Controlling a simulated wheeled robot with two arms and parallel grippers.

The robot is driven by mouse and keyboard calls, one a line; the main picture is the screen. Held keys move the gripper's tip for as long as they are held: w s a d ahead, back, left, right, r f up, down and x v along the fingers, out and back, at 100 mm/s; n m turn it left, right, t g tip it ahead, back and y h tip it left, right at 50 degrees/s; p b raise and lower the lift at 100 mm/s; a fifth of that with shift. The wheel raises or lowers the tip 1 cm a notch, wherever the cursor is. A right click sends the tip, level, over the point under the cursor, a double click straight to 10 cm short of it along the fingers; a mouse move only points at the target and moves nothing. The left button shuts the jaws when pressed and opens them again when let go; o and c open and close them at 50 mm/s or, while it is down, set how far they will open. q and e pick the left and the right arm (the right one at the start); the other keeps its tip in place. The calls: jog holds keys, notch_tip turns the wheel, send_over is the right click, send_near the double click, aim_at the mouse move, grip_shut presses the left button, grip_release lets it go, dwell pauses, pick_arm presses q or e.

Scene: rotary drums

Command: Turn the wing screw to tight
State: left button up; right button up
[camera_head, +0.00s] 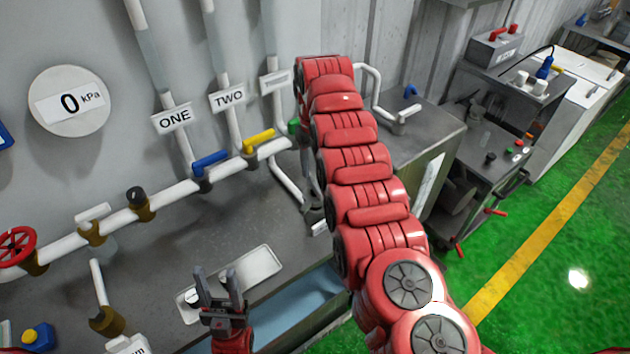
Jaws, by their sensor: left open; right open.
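I cannot pick out the wing screw for certain in the head view. My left gripper (218,284) is at the bottom left, fingers pointing up and apart, with nothing between them. It appears in front of a pale tray (262,265) on the grey bench. My red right arm rises through the middle of the view and bends down at its far end. What seems to be my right gripper (313,214) shows as a small grey part left of the arm, above the bench; it is partly hidden and its grasp area is hard to see.
A white wall pipe (170,197) carries a red handwheel (17,245), a black-topped valve (138,200), a blue lever (209,162) and a yellow lever (259,139). A gauge (68,101) reads 0 kPa. A machine with red handles (495,211) stands right; the green floor (560,240) is clear.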

aim_at(315, 183)
notch_tip(315, 183, down, 4)
jog(key=shift+s+f+p, duration=0.1)
jog(key=shift+p, duration=0.55)
jog(key=shift+f, duration=0.6)
grip_shut()
